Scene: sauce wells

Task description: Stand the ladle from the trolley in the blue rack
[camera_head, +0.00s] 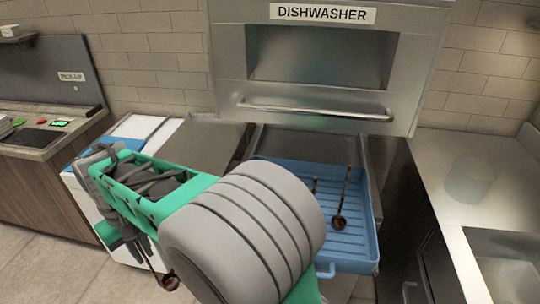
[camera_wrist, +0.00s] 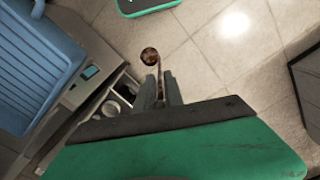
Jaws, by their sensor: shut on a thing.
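My gripper (camera_wrist: 160,92) is shut on the handle of a ladle. The ladle's dark reddish-brown bowl (camera_wrist: 150,57) sticks out beyond the fingertips over the floor in the wrist view. In the head view the held ladle (camera_head: 169,281) hangs bowl down at the lower left, below my folded arm. The blue rack (camera_head: 373,230) is a ribbed tray below the dishwasher, right of my arm. A ladle (camera_head: 341,205) is in the rack with its handle up, and a second thin handle shows beside it. My arm hides the rack's left front. The rack also shows in the wrist view (camera_wrist: 35,60).
The dishwasher (camera_head: 320,60) has its hood raised above the rack. A white unit with a blue top (camera_head: 127,128) stands left, partly behind my arm; I cannot tell if it is the trolley. A steel counter with a sink (camera_head: 505,275) is right. Tiled floor (camera_wrist: 215,75) lies under the held ladle.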

